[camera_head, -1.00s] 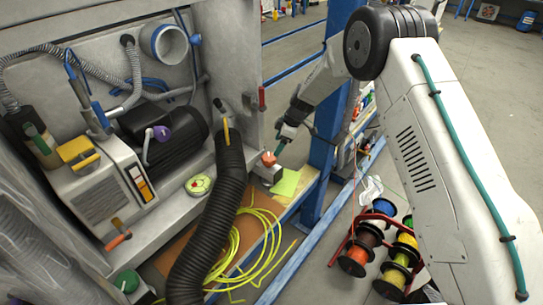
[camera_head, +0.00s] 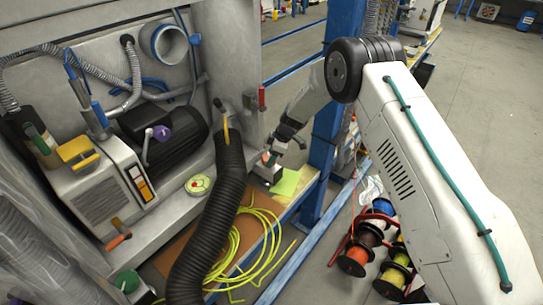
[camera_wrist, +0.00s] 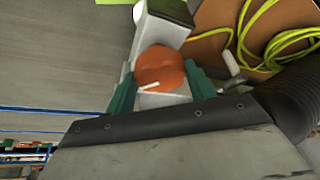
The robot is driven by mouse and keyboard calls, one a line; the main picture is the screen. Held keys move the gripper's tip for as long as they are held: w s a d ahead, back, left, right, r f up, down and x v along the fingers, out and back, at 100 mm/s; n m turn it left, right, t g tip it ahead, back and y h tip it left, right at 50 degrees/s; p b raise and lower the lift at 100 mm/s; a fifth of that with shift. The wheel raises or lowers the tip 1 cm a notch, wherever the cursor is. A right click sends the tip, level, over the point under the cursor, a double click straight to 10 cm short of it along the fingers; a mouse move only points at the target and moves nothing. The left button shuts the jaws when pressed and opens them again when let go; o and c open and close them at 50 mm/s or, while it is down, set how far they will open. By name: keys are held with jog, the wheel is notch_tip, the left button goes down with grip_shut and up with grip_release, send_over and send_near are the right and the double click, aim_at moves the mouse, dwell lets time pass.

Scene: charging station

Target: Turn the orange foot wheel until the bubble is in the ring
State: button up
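The orange foot wheel (camera_wrist: 160,68) shows in the wrist view as a round orange knob on a pale block, with a small white mark at its near edge. My gripper (camera_wrist: 160,82) has its two green fingers spread, one on each side of the wheel. I cannot tell whether either finger touches it. In the head view my gripper (camera_head: 268,160) is at the small grey block by the cabinet's right edge and mostly hides the wheel. A round green dial with red marks (camera_head: 198,185), which looks like the bubble level, lies on the cabinet floor. Its bubble is too small to read.
A thick black corrugated hose (camera_head: 212,205) runs close left of the wheel. Yellow cable (camera_head: 262,235) lies coiled below it. A blue post (camera_head: 325,140) stands right of my gripper. Cable spools (camera_head: 375,240) sit on the floor at right.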

jog(key=shift+c, duration=0.9)
jog(key=m+t, duration=0.1)
jog(key=m, duration=0.3)
jog(key=shift+s, duration=0.15)
jog(key=m, duration=0.1)
jog(key=m+t+h, duration=0.1)
jog(key=m, duration=0.1)
jog(key=shift+s+a+m+t, duration=0.1)
jog(key=shift+a+m+t, duration=0.05)
jog(key=shift+m+t, duration=0.15)
jog(key=m, duration=0.2)
jog(key=m+t+h, duration=0.1)
jog(key=m, duration=0.1)
jog(key=shift+a+h, duration=0.15)
jog(key=shift+h, duration=0.15)
jog(key=shift+s+m+h, duration=0.1)
jog(key=shift+m+h, duration=0.3)
jog(key=shift+m, duration=1)
jog(key=shift+a+m+t, duration=0.1)
jog(key=shift+m+t, duration=0.2)
